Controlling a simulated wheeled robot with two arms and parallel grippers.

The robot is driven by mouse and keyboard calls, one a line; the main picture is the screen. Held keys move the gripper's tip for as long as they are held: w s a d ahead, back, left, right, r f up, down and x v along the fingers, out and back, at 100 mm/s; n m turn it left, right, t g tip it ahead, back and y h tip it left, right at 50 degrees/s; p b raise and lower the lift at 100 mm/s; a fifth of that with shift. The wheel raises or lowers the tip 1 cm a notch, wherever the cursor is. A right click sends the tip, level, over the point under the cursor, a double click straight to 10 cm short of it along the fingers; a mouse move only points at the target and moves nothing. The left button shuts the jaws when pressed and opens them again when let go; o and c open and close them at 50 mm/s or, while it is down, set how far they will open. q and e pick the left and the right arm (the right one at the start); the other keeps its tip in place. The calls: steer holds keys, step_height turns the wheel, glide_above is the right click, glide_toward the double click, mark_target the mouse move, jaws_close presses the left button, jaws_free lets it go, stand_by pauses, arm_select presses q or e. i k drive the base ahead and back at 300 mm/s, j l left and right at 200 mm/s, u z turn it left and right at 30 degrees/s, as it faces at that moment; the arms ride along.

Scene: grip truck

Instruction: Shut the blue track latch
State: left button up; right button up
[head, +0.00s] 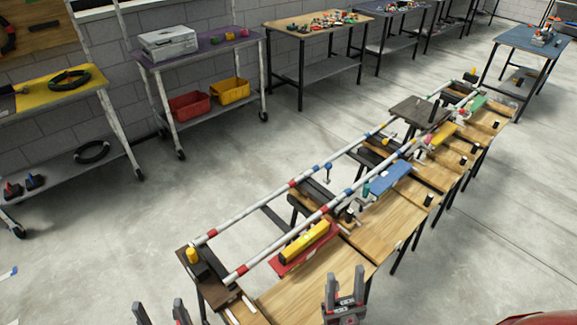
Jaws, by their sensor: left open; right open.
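The blue track latch (389,177) is a blue plate on the wooden bench beside the striped rails, near the middle of the head view. Whether it is open or shut is too small to tell. My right gripper (345,284) is open and empty at the bottom, over the near end of the bench and well short of the blue latch. My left gripper (161,312) is open at the bottom edge, left of the bench, with only its finger ends showing. Both grippers are apart from the latch.
Striped track rails (283,241) run along the bench. A red plate with a yellow bar (306,241) lies nearer me; yellow (441,136) and green (475,104) pieces lie farther off.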

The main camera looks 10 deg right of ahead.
mark_target(328, 165)
steer(key=l, duration=0.85)
steer(key=i+l, duration=0.1)
steer(key=l, duration=0.7)
steer(key=i, duration=0.35)
steer(key=k+l+z, duration=0.1)
steer(key=l, duration=0.5)
steer(key=l+z, duration=0.1)
steer(key=l, duration=0.45)
